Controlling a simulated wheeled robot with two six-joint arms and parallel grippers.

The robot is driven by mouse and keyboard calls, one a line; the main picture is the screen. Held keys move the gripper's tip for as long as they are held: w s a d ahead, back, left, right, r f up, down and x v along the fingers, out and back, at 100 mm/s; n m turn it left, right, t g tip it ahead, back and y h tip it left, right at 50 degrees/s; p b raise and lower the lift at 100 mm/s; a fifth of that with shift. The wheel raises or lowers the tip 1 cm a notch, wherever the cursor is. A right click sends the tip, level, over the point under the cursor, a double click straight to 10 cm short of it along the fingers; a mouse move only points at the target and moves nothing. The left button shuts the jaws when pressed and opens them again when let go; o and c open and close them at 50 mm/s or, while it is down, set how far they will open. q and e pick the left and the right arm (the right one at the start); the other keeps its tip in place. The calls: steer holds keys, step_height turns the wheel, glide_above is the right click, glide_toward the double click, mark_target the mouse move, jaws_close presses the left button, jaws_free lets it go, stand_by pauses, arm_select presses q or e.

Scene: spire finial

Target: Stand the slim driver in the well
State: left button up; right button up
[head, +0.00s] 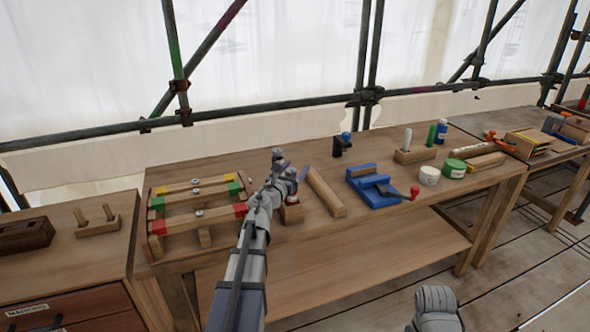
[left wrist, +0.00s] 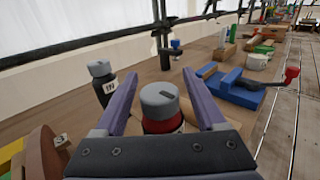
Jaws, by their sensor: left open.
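My left gripper (head: 294,168) is open above the workbench, and its two purple fingers (left wrist: 204,100) show in the left wrist view. Between them is an upright red handle (left wrist: 163,122) with a grey slotted cap; the fingers stand apart from it on both sides. A dark handle (left wrist: 103,85) with a grey cap and white label stands just outside the left finger, slightly tilted. I cannot tell which handle is the slim driver. A small wooden block (head: 291,214) sits below the gripper; its top is mostly hidden, and I cannot make out the well.
A wooden frame with coloured corners (head: 192,186) lies to the left. A wooden bar (head: 326,191) and a blue vise (head: 378,188) with a red handle knob lie to the right. Jars, a green bottle (head: 431,134) and a block with a pale handle (head: 415,156) stand farther right.

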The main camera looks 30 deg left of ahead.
arm_select(q)
steer(key=shift+r, duration=0.1)
steer(key=shift+s+r, duration=0.1)
steer(key=shift+s, duration=0.15)
steer(key=s+d, duration=0.1)
steer(key=s, duration=1)
steer(key=shift+s, duration=0.25)
